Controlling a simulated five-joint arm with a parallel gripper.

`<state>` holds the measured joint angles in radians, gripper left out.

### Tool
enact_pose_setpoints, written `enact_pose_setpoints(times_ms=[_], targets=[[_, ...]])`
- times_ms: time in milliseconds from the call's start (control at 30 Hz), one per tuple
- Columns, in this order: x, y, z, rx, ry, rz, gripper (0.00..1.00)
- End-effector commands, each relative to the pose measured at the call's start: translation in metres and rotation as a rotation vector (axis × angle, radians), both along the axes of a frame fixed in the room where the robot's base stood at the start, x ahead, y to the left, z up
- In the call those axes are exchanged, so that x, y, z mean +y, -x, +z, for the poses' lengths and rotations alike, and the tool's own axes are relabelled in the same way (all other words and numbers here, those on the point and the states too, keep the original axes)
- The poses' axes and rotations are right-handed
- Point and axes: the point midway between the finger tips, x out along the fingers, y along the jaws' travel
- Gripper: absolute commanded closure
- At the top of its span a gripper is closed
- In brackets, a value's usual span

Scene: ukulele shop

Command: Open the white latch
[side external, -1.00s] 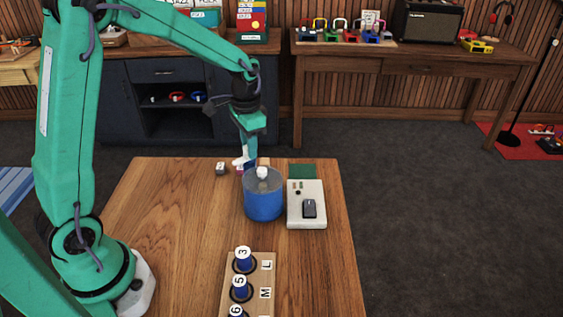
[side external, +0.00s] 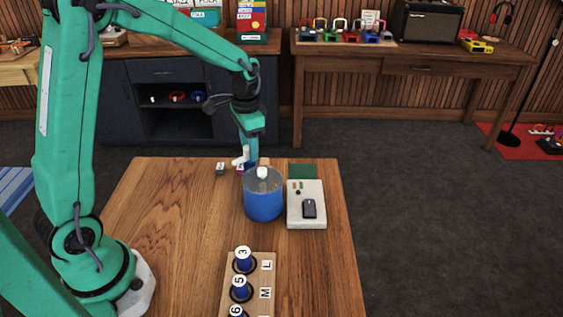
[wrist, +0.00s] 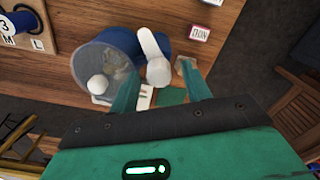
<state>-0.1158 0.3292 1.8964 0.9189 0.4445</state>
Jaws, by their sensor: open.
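The white latch (wrist: 151,52) is a rounded white lever on a blue body (wrist: 165,27), beside a blue canister in the wrist view. In the side view the latch (side external: 239,158) shows small behind the canister, partly hidden by my gripper. My gripper (wrist: 157,80) is open, its two green fingers on either side of the latch's near end in the wrist view. I cannot tell whether either finger touches it. In the side view my gripper (side external: 249,158) points down at the latch, low over the table's far part.
The blue canister (side external: 263,203) with a grey top and white knob (side external: 262,173) stands close in front. A pale box (side external: 304,217) with a dark switch sits to its right. A rack (side external: 266,283) of blue pegs is nearer. The wooden table (side external: 170,215) is clear on the left.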

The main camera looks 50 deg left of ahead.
Motion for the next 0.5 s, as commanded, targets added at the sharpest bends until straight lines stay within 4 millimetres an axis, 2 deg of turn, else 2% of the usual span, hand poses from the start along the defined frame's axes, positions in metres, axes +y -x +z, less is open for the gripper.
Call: enact_pose_setpoints(times_ms=[267,500], targets=[[0.0,-0.001,0.01,-0.001,-0.001,0.0,0.52],[0.0,-0.001,0.039,-0.002,0.0,0.0,0.52]])
